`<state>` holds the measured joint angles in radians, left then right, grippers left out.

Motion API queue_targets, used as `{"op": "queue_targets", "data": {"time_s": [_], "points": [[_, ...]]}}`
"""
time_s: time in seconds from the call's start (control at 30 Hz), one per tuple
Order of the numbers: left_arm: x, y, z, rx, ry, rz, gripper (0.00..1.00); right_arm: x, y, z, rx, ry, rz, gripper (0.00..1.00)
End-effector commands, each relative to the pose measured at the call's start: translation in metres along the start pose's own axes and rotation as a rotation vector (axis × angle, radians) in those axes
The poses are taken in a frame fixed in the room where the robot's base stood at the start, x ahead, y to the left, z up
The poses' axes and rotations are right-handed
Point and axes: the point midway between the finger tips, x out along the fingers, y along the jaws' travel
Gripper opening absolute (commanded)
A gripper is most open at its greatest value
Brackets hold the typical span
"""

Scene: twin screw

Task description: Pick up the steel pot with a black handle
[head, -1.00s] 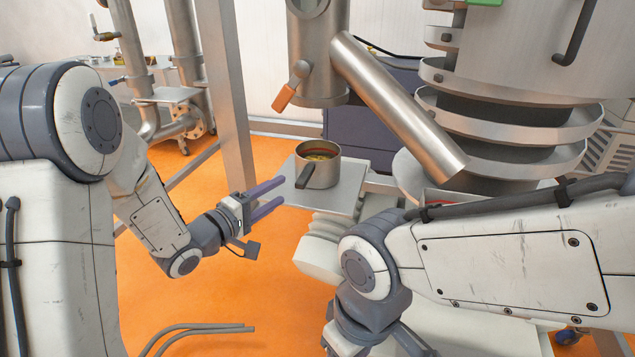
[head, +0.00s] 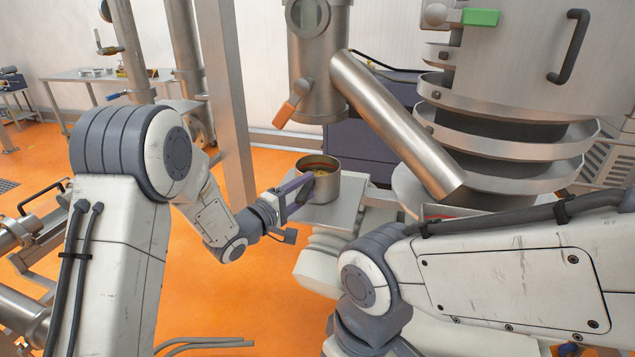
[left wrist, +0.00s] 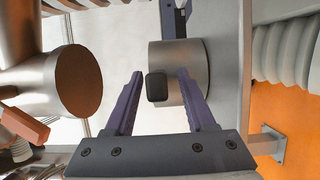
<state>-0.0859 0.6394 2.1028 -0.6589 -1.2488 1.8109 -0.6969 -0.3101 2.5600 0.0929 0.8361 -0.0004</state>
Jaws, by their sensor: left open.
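The steel pot (head: 322,184) stands upright on a small metal platform (head: 345,217) in the middle of the head view, with something yellowish inside. Its black handle (head: 306,194) points toward my left gripper (head: 297,191). In the left wrist view, the pot (left wrist: 192,70) lies ahead of the fingers, and the handle's end (left wrist: 157,87) shows between the two purple fingers of my left gripper (left wrist: 160,75). The fingers are open, with gaps on both sides of the handle. My right arm is in the head view at the right, but its gripper is not visible.
A slanted steel pipe (head: 400,125) comes down right of the pot. An orange-handled valve (head: 285,115) hangs above it. A steel post (head: 228,100) stands behind my left arm. A large steel vessel (head: 535,60) fills the upper right.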

Motion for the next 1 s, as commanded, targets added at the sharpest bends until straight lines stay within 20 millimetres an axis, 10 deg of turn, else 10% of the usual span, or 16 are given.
{"op": "queue_targets", "data": {"time_s": [0.2,0.37,1.0], "points": [[0.0009,-0.0003,0.0,0.0,0.0,0.0,0.55,0.0001,0.0,0.0,0.0,0.0,0.0,0.5],[0.0008,-0.0002,-0.0001,0.0,0.0,0.0,0.0,0.0001,0.0,0.0,0.0,0.0,0.0,0.5],[0.0004,-0.0004,-0.0002,0.0,0.001,-0.001,0.0,0.0001,0.0,0.0,0.0,0.0,0.0,0.5]]}}
